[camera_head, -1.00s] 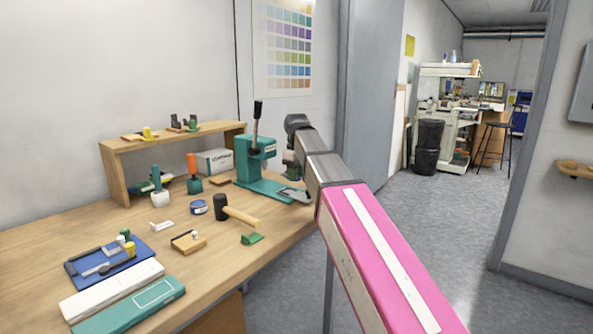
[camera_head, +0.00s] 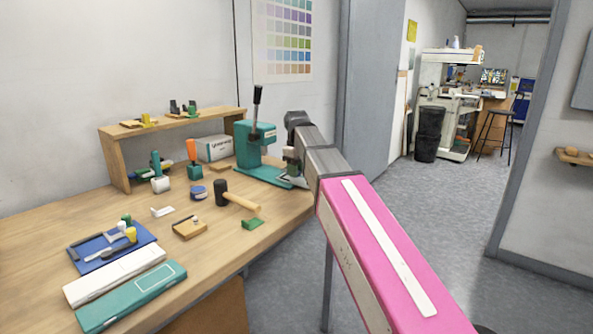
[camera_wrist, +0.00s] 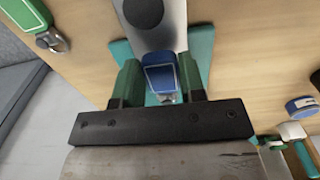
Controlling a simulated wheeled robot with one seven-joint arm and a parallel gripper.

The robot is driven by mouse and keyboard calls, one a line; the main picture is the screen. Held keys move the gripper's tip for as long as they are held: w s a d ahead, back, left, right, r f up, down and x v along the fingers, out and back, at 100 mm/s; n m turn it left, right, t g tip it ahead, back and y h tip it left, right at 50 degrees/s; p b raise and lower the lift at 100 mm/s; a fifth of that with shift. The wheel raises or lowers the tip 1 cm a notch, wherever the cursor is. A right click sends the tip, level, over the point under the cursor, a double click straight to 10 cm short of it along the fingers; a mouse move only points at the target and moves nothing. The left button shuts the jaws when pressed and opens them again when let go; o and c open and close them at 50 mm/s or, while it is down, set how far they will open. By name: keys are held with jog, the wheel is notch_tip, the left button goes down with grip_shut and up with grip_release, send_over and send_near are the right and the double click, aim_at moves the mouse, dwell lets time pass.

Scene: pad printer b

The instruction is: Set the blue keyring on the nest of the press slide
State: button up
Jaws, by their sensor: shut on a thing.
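The blue keyring (camera_wrist: 161,74) is between the two green fingers of my gripper (camera_wrist: 158,80) in the wrist view, its metal ring end toward the wrist. My gripper is shut on it, over the near end of the press slide. The slide is a silver plate (camera_wrist: 160,35) on the teal press base (camera_wrist: 203,45), with a dark round part (camera_wrist: 143,12) above it. I cannot tell whether the keyring touches the plate. In the head view my gripper (camera_head: 291,166) is at the front of the teal press (camera_head: 256,145); the keyring is not clear there.
A green keyring (camera_wrist: 22,14) lies near the table edge. A mallet (camera_head: 238,201), a small wooden block (camera_head: 189,229) and a blue-and-white round item (camera_head: 198,192) lie left of the press. A wooden shelf (camera_head: 117,165) stands at the back.

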jog(key=shift+f, duration=0.8)
dwell(1.2)
jog(key=o, duration=0.6)
jog(key=shift+r, duration=0.15)
jog(key=shift+r, duration=1.4)
jog(key=o, duration=0.5)
jog(key=shift+o, duration=0.2)
